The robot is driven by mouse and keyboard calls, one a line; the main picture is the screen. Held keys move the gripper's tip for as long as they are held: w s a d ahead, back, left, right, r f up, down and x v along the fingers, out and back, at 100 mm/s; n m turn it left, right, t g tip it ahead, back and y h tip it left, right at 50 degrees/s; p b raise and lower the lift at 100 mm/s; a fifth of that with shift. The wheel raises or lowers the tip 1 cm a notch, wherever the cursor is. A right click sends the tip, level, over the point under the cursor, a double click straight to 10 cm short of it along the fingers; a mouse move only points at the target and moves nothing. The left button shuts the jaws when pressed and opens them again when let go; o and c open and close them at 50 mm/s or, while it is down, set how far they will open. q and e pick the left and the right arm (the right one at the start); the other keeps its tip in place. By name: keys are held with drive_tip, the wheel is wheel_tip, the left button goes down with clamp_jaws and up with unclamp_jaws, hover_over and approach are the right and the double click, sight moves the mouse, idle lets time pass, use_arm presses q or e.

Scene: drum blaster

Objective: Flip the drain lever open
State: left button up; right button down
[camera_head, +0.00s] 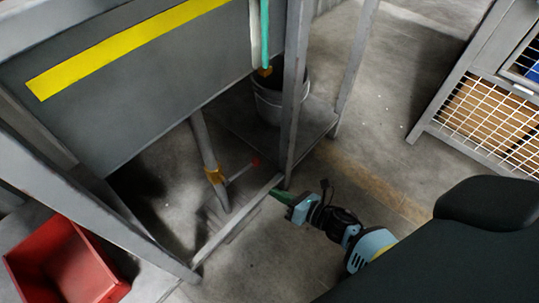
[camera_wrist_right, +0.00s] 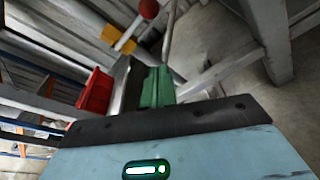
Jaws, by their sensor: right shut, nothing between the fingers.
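The drain lever (camera_head: 240,172) is a thin pale rod with a red knob (camera_head: 256,162) at its end. It sticks out to the right from a brass valve (camera_head: 214,175) on the grey drain pipe (camera_head: 203,140). In the right wrist view the red knob (camera_wrist_right: 149,9) is at the top, with the brass valve (camera_wrist_right: 112,33) to its left. My right gripper (camera_head: 277,194) is shut and empty, near the lower frame bar, below and right of the knob and apart from it. Its green fingers (camera_wrist_right: 157,87) show in the right wrist view. My left gripper is not in view.
A grey frame bar (camera_head: 235,224) runs low by the gripper, and an upright leg (camera_head: 294,90) stands just behind it. A bucket (camera_head: 268,100) stands on the lower shelf. A red bin (camera_head: 65,262) is at lower left. A mesh cage (camera_head: 490,115) stands right. Floor between is clear.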

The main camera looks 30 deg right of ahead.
drive_tip(key=b+x, duration=0.3)
drive_tip(key=x, duration=0.6)
drive_tip(key=r, duration=0.1)
drive_tip(key=d+r+p, duration=0.1)
drive_tip(key=d+r, duration=0.1)
drive_tip(key=shift+w+r, duration=0.2)
drive_tip(key=shift+w, duration=0.1)
drive_tip(key=shift+r+n+p, duration=0.25)
drive_tip(key=shift+n+p, duration=0.05)
drive_tip(key=shift+p, duration=0.05)
